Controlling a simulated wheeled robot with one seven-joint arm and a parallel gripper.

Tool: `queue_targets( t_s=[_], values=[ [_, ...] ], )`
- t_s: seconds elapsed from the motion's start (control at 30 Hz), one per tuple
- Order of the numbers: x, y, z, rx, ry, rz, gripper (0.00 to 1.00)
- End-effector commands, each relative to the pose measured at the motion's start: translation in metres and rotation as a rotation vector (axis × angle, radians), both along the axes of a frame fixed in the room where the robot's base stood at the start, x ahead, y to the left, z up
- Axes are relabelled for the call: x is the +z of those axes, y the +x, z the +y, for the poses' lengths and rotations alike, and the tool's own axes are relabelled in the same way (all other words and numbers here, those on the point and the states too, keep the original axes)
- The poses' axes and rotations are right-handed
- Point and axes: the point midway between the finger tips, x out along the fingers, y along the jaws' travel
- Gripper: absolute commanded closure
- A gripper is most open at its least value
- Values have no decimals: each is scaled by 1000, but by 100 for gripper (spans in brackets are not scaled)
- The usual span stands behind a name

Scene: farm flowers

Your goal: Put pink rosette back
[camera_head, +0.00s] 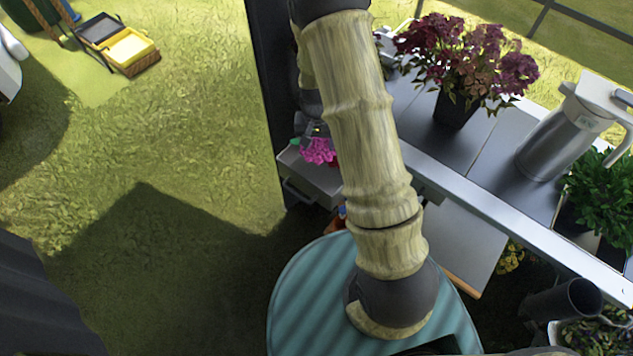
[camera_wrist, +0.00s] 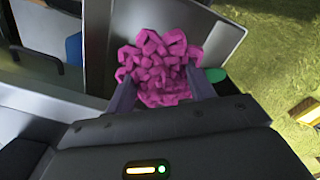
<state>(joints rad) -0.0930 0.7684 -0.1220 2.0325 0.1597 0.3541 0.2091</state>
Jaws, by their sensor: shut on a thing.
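The pink rosette (camera_wrist: 160,65) is a bright magenta ruffled piece between the two fingers of my gripper (camera_wrist: 155,88) in the wrist view. The fingers are shut on it from both sides. In the head view the rosette (camera_head: 318,151) shows just left of my arm, over or close to a grey drawer unit (camera_head: 312,182) with a handle. A small green bit (camera_wrist: 215,75) shows beside the right finger; I cannot tell if it belongs to the rosette. My arm hides much of the gripper in the head view.
A table (camera_head: 470,195) to the right holds a dark pot of red-purple flowers (camera_head: 465,60), a steel jug (camera_head: 562,125) and a leafy green plant (camera_head: 605,190). A yellow-and-black box (camera_head: 125,45) lies on the grass at upper left. Open grass lies left of my arm.

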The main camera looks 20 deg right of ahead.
Motion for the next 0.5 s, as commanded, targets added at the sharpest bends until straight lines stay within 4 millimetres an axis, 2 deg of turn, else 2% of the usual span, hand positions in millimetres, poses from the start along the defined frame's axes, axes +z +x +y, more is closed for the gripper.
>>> queue_targets(
  t_s=[0.03, 0.3, 0.5],
  values=[
    [-13, 0, 1, -35, 1, -5, 67],
    [-23, -3, 4, -240, 14, -13, 67],
    [-23, -7, 7, -335, 27, -11, 67]
  ],
)
